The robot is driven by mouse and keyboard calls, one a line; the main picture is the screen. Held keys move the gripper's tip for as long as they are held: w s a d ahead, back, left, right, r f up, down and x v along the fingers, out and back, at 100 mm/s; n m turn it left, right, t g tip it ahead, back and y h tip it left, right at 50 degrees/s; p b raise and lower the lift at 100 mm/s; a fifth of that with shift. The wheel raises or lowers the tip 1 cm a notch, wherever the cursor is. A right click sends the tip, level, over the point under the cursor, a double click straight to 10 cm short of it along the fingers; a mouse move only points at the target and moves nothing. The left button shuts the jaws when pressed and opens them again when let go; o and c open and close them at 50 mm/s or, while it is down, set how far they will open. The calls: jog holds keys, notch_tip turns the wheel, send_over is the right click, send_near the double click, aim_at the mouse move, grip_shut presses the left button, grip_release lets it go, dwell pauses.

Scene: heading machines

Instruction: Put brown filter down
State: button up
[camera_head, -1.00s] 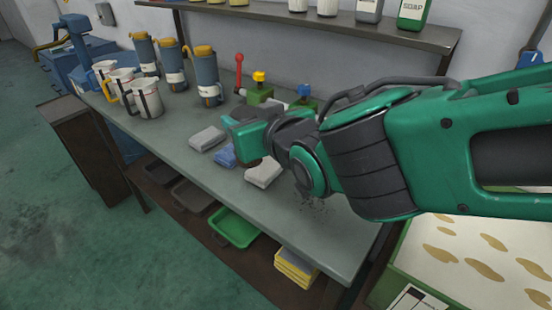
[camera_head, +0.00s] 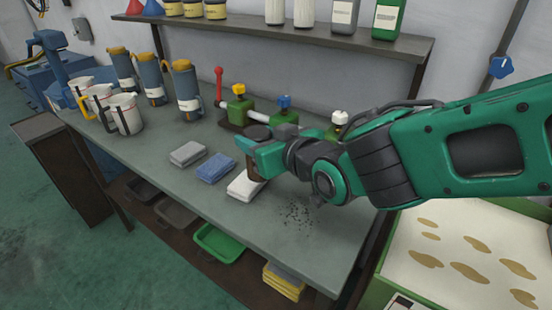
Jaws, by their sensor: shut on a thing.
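My gripper (camera_head: 259,150) is shut on a dark brown filter (camera_head: 258,168), above the grey workbench (camera_head: 215,222). The filter looks roughly upright, with its top and lower part showing past the green jaw. Its middle is hidden by the gripper. Its lower end appears just behind the white folded cloth (camera_head: 244,188); I cannot tell whether it touches the bench.
Grey (camera_head: 187,153) and blue (camera_head: 215,168) cloths lie left of the white one. A valve assembly (camera_head: 240,108) stands behind the gripper. Dark specks (camera_head: 297,215) mark bare bench at front right. Jugs (camera_head: 125,115) and blue canisters (camera_head: 186,90) stand left. A shelf (camera_head: 340,42) hangs behind.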

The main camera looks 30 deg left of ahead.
jog(key=w+d+f, duration=0.2)
jog(key=w+f, duration=0.2)
jog(key=f, duration=0.3)
jog(key=shift+w+d, duration=0.25)
jog(key=shift+w, duration=0.05)
jog(key=shift+f, duration=0.15)
jog(key=o, duration=1.2)
jog(key=v, duration=1.2)
jog(key=shift+d, duration=0.1)
jog(key=shift+w, duration=0.15)
